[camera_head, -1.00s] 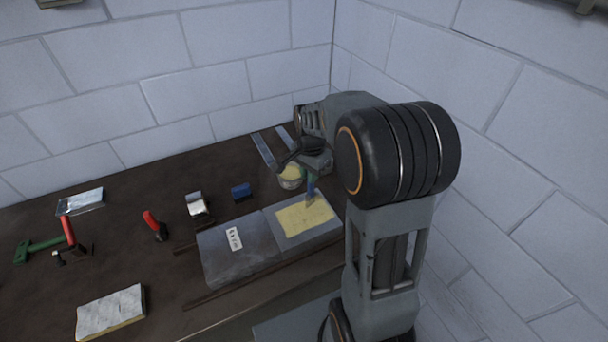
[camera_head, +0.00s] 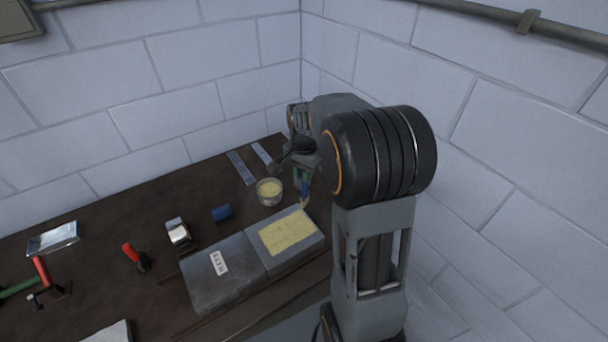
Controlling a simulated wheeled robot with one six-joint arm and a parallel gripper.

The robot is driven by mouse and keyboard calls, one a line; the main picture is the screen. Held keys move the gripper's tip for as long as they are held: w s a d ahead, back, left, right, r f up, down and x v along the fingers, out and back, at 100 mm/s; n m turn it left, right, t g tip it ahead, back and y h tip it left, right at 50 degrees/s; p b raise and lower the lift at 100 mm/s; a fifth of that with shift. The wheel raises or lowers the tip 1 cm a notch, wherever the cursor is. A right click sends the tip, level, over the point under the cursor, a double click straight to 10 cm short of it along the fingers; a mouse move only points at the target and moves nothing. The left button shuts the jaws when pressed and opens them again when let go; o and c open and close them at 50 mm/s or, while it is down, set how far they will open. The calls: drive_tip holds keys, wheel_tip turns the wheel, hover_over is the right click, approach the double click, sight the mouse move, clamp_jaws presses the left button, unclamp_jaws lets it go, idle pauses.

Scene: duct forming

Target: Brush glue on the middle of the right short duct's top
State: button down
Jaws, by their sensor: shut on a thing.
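The right short duct (camera_head: 309,250) is a grey box lying against the left duct (camera_head: 222,287), which has a white label. A pale yellow glue patch (camera_head: 288,232) covers the middle of its top. My gripper (camera_head: 303,176) is shut on a brush (camera_head: 304,191) with a blue and green handle, bristles pointing down. The brush tip is by the far right corner of the right duct, beyond the yellow patch. I cannot tell whether it touches the duct. An open can of yellow glue (camera_head: 269,191) stands behind the right duct, left of my gripper. My arm partly hides the gripper.
On the dark bench (camera_head: 95,265) lie two metal strips (camera_head: 241,168), a blue roll (camera_head: 222,213), a silver roll (camera_head: 178,232), a red-handled tool (camera_head: 132,252), a red and green tool (camera_head: 38,278) and a clear packet (camera_head: 54,239). Brick walls close off the back and right.

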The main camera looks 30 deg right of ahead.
drive_tip(key=shift+r+p, duration=0.45)
drive_tip(key=shift+r, duration=1.35)
